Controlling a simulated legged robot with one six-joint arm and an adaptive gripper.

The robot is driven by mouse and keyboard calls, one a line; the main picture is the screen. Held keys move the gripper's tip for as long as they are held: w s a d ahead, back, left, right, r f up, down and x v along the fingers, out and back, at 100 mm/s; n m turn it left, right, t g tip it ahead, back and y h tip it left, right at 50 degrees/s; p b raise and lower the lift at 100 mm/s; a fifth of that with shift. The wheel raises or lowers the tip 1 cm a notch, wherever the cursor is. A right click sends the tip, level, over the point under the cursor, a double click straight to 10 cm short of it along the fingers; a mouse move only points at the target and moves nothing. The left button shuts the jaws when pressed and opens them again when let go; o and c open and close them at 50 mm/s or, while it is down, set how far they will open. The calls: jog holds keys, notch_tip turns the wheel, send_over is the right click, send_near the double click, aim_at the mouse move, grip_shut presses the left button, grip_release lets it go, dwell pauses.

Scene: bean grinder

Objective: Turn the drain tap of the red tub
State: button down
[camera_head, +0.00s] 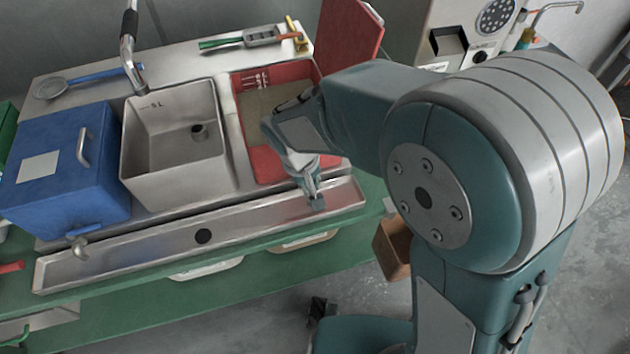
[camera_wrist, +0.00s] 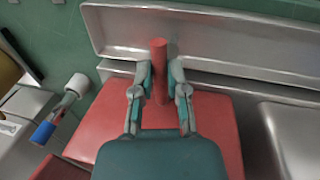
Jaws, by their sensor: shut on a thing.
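The red tub (camera_head: 264,166) sits in the counter to the right of the steel sink and holds a tan, grainy material. My gripper (camera_head: 316,203) reaches down in front of the tub, over the long steel trough. In the wrist view, my gripper (camera_wrist: 159,88) is shut on a red cylindrical bar (camera_wrist: 159,62), the drain tap's handle by its look, with one finger on each side. The bar points towards the trough. The red tub's surface (camera_wrist: 215,115) lies below the fingers. The tap's body is hidden, and in the head view my gripper hides the handle.
The steel trough (camera_head: 140,252) runs along the counter front. The steel sink (camera_head: 165,160) and a blue box (camera_head: 60,175) with its own tap (camera_head: 80,245) stand to the left. A red lid (camera_head: 345,35) stands upright behind the tub. A brown box (camera_head: 392,245) is below, at right.

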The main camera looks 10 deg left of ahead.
jog(key=shift+a+m, duration=0.25)
jog(key=shift+m, duration=0.25)
jog(key=shift+s, duration=0.1)
jog(key=c, duration=0.6)
grip_release()
jog(key=shift+a, duration=0.1)
jog(key=shift+c, duration=0.2)
notch_tip(320, 180, up, 12)
jog(key=s+a, duration=0.1)
jog(key=a, duration=0.1)
jog(key=shift+f, duration=0.2)
